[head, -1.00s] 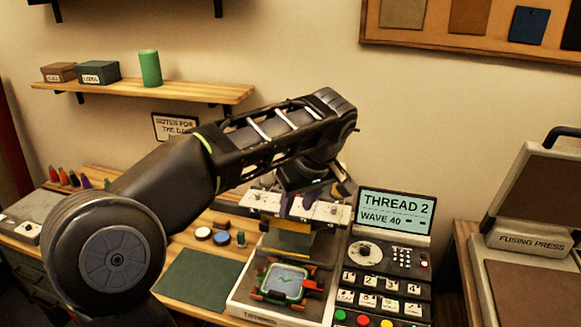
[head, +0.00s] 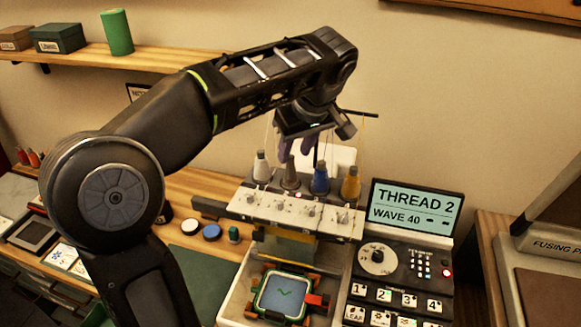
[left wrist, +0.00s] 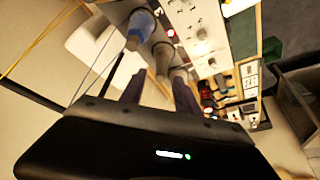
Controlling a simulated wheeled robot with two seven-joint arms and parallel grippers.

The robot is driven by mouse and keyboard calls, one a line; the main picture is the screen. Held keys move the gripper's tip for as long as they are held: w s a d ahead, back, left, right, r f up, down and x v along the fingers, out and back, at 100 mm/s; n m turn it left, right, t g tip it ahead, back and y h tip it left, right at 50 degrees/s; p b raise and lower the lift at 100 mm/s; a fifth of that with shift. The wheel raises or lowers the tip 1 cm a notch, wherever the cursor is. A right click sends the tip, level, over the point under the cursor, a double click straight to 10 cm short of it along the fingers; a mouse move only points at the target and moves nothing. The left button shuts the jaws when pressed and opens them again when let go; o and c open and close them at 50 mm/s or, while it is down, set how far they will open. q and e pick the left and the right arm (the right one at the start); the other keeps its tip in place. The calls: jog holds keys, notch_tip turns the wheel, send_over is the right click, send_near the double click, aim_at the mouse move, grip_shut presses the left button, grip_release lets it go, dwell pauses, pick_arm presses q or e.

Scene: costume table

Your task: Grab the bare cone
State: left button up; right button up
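A grey-brown cone (head: 290,175) with no coloured thread visible stands upright on the embroidery machine (head: 292,214), between a white cone (head: 261,167) and a blue cone (head: 320,178). A yellow cone (head: 350,183) stands at the right end. My left gripper (head: 296,147) is open just above the grey-brown cone, its purple-grey fingers pointing down. In the left wrist view, the grey-brown cone (left wrist: 162,58) shows beyond the spread fingers (left wrist: 157,80), near the blue cone (left wrist: 141,28). Contact cannot be seen. My right gripper is not in view.
A control panel with a screen (head: 415,208) stands right of the machine, with a fusing press (head: 555,243) beyond. A hoop (head: 283,293) sits at the machine's front. A wooden shelf (head: 160,62) is at the back left. Thin threads rise near the cones.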

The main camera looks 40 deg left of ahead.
aim_at(292, 158)
pick_arm(q)
jog(key=b+x, duration=0.2)
jog(key=x, duration=0.1)
jog(key=shift+d+b, duration=0.1)
jog(key=shift+b, duration=0.3)
jog(key=shift+r, duration=0.15)
jog(key=shift+a+f+p, duration=0.25)
jog(key=shift+f+p, duration=0.1)
jog(key=shift+f, duration=0.15)
jog(key=p+x, duration=0.1)
jog(key=x, duration=0.2)
jog(key=shift+a+f, duration=0.1)
jog(key=shift+f, duration=0.2)
jog(key=shift+w+a+f, duration=0.1)
jog(key=shift+f, duration=0.2)
